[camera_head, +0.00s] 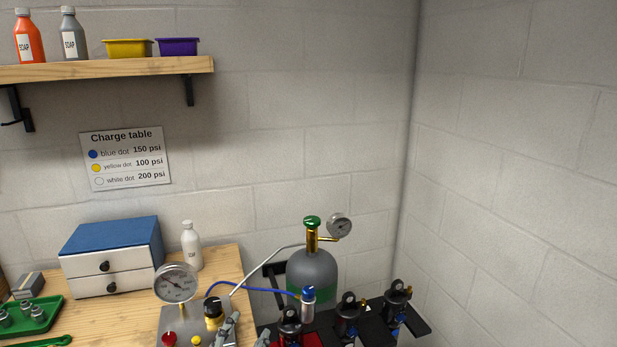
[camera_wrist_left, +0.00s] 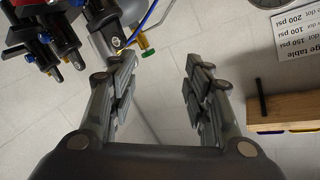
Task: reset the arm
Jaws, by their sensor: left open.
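My left gripper (camera_head: 246,334) shows at the bottom edge of the head view, in front of the bench's right end. Only its grey fingertips are seen there; the rest of the arm is out of frame. In the left wrist view the gripper (camera_wrist_left: 158,88) is open, with two grey fingers apart and nothing between them. Behind the gap is pale block wall. My right gripper is in neither view.
Close to the left gripper are a gauge panel (camera_head: 176,284), a gas cylinder (camera_head: 312,270) with a blue hose (camera_head: 252,287), and several shocks (camera_head: 347,318) on a black rack. A blue-topped drawer box (camera_head: 108,250) and green tray (camera_head: 50,306) stand left. A shelf (camera_head: 120,68) hangs above.

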